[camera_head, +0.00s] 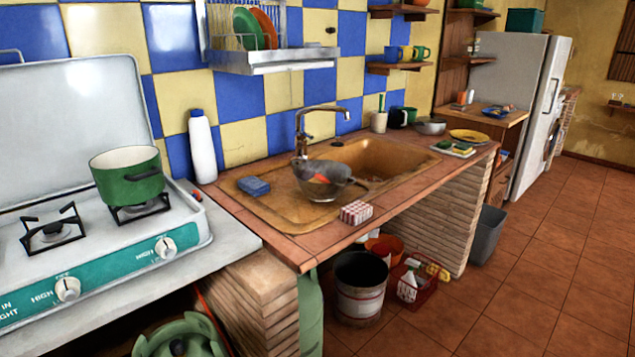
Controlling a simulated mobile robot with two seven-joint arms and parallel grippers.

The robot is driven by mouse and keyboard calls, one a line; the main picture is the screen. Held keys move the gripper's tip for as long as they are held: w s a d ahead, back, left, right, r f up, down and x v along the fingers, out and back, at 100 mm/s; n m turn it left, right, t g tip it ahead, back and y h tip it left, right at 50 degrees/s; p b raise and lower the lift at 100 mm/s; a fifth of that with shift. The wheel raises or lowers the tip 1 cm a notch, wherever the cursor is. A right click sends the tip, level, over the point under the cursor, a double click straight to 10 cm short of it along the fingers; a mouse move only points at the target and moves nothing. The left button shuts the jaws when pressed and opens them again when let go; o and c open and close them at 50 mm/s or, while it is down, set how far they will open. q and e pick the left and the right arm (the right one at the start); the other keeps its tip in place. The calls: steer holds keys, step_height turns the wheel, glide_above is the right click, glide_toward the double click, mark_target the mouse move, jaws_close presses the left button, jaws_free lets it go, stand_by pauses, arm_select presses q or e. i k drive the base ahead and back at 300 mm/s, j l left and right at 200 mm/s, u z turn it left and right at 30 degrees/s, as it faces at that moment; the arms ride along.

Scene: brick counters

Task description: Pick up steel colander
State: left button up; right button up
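A grey metallic bowl-shaped vessel (322,190), which looks like the steel colander, sits at the front of the brown sink (262,206), below the tap. Something orange and a grey rounded piece show in or behind its rim. Its holes are too small to make out. A second, smaller metallic bowl (431,127) stands on the counter behind the sink's right end. Neither of my grippers is in view.
A tap (302,132) rises behind the vessel. A blue sponge (253,186) lies left of it and a red-white checked block (355,212) at the counter's front edge. The stove (185,228) with a green pot (128,178) stands left. Tiled floor lies open at right.

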mark_target(327, 192)
steer(key=i+l+u, duration=0.25)
steer(key=u, duration=0.15)
steer(key=i+l+u, duration=0.15)
steer(key=l+u, duration=0.3)
steer(key=i+l+u, duration=0.15)
steer(key=u, duration=0.25)
steer(key=l, duration=0.1)
